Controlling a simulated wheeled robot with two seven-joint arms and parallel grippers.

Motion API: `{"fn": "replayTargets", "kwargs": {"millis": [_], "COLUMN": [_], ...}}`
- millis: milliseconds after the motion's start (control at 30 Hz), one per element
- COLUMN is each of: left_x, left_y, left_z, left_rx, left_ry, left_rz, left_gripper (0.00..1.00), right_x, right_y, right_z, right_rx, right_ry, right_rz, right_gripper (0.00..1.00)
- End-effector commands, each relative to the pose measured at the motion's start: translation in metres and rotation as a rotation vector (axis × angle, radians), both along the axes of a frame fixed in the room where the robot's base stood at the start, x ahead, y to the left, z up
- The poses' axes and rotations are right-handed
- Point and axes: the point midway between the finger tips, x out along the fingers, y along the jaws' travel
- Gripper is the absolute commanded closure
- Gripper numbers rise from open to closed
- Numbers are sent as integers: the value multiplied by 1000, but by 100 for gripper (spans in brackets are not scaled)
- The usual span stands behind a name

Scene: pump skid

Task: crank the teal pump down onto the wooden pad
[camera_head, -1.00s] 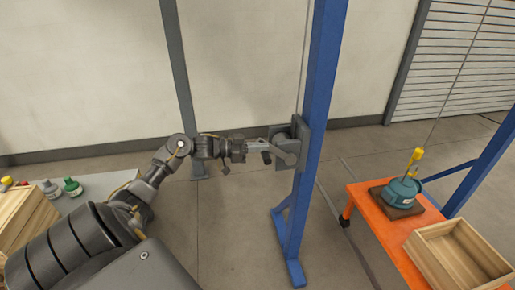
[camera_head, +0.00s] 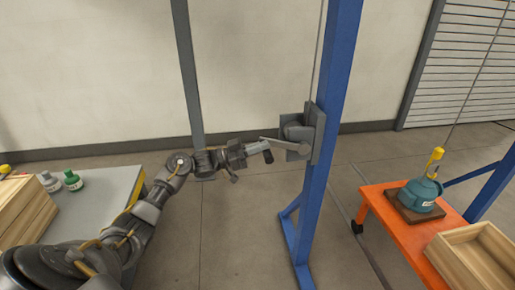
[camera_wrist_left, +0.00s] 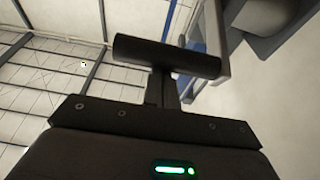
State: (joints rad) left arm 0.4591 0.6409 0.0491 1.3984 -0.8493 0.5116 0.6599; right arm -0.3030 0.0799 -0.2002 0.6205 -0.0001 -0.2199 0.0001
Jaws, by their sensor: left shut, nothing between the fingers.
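The teal pump (camera_head: 420,194) is upright over the brown wooden pad (camera_head: 402,209) on an orange cart. I see no clear gap under the pump, but contact is hard to judge. A yellow hook (camera_head: 436,156) is above it on a thin cable. A grey winch (camera_head: 297,131) is mounted on the blue post, with its crank arm (camera_head: 285,145) pointing left. My left gripper (camera_head: 258,149) is shut and empty, beside the crank's dark handle (camera_head: 268,156). The handle (camera_wrist_left: 168,57) spans the front of the gripper in the left wrist view. My right gripper is out of view.
The blue post (camera_head: 331,110) stands between my arm and the orange cart (camera_head: 384,228). An open wooden crate (camera_head: 470,262) sits on the cart's near end. A grey table (camera_head: 92,208) at left holds bottles and a wooden box (camera_head: 25,207). The floor between is clear.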

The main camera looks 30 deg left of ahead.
Motion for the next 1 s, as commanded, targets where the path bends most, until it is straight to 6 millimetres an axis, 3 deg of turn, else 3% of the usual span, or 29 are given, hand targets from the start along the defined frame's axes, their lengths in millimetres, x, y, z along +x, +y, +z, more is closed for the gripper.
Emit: {"fn": "replayTargets", "kwargs": {"millis": [233,467,500,533,800,1000], "left_x": [0,4,-4,-8,-43,-58], "left_y": [0,-7,3,8,48,64], "left_z": [12,53,32,29,18,16], "left_rx": [0,1,3,3,3,1], "left_ry": [-1,-2,3,2,1,1], "left_rz": [1,-5,-2,-2,-3,-3], "left_gripper": [100,100,100,100,100,100], "right_x": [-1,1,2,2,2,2], "right_y": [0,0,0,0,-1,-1], "right_z": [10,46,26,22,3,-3], "right_rx": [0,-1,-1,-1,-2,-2], "right_ry": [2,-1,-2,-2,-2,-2], "right_rz": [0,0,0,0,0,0], "right_gripper": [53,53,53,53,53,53]}}
